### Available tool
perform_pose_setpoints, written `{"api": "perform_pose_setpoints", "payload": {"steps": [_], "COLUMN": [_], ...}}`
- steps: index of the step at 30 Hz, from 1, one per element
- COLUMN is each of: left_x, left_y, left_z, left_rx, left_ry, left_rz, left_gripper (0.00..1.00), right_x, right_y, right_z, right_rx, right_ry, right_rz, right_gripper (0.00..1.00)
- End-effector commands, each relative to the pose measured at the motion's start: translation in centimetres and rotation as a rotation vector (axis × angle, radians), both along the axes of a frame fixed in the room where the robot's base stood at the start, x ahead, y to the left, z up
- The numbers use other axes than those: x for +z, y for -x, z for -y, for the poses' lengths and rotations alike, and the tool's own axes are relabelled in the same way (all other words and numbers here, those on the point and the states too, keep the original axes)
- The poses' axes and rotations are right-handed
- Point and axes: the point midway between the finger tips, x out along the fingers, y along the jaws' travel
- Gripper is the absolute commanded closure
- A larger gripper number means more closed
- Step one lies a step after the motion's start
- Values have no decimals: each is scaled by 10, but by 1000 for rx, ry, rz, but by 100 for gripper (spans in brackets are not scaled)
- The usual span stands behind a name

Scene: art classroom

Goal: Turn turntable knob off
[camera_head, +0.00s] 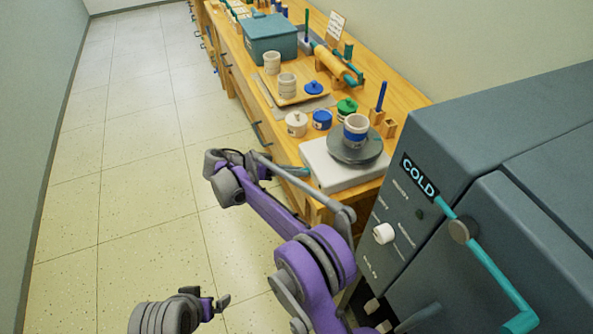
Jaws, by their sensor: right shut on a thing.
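The turntable (355,147) is a dark grey disc on a white base (343,177) at the bench's near end. A white and blue cup (356,128) stands upright on the disc. My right gripper (277,167) is at the bench's front edge, left of the white base. It is shut on a small teal piece (297,171) beside the base, which looks like the turntable knob. The contact is small and partly hidden, and the knob's setting cannot be read. My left gripper (210,303) is low over the floor, away from the bench; its jaw gap is unclear.
A dark kiln-like cabinet (480,140) marked COLD, with a white dial (384,233) and teal handle (500,277), stands close at the right. Small jars (296,123), a tray (300,94) and a teal box (270,40) crowd the bench. The floor at left is clear.

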Motion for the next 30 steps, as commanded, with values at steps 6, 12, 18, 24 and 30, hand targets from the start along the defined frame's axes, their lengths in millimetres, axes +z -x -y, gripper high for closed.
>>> {"api": "perform_pose_setpoints", "payload": {"steps": [6,12,18,24,30], "left_x": [0,0,0,0,0], "left_y": [0,0,0,0,0], "left_z": [0,0,0,0,0], "left_rx": [0,0,0,0,0], "left_ry": [0,0,0,0,0], "left_rz": [0,0,0,0,0], "left_gripper": [0,0,0,0,0], "right_x": [-1,-1,-1,-1,-1], "right_y": [0,0,0,0,-1], "right_z": [-1,-1,-1,0,0], "right_rx": [0,0,0,0,1], "right_ry": [11,12,12,13,12], "right_rz": [-37,-41,-40,-39,-39], "right_gripper": [100,100,68,41,41]}}
